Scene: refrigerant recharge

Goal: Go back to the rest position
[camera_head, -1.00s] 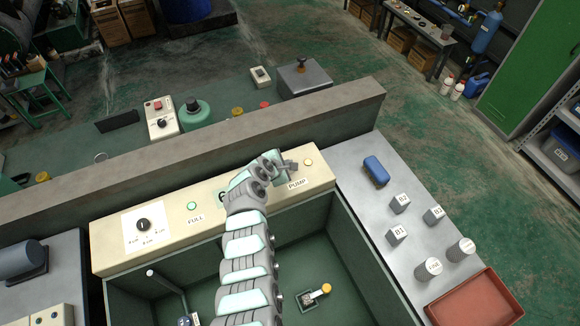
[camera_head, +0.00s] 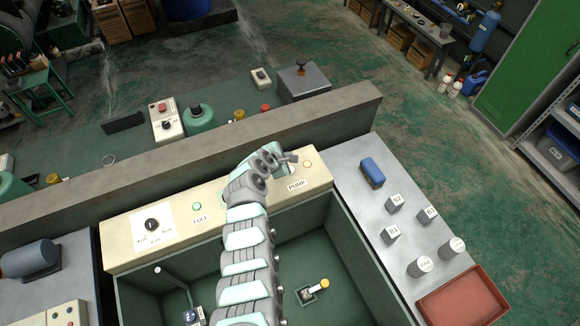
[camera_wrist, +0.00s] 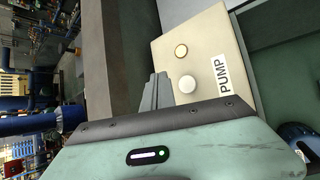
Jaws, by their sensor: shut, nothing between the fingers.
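My gripper (camera_head: 290,158) is at the end of my arm, above the far side of the cream control panel (camera_head: 130,252), beside the PUMP label (camera_head: 296,185). In the wrist view, its fingers (camera_wrist: 158,92) are together, with nothing between them. The fingers look apart from the panel, but the exact gap is hard to tell. The lamp (camera_head: 307,163) also shows in the head view, while the button is hidden there by my gripper.
A long grey ledge (camera_head: 200,150) runs behind the panel. A dark green bin (camera_head: 345,260) lies in front. At right, a grey bench (camera_head: 350,175) holds a blue item (camera_head: 372,172), labelled blocks, cylinders and a red tray (camera_head: 462,300). A knob (camera_head: 152,225) sits at panel left.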

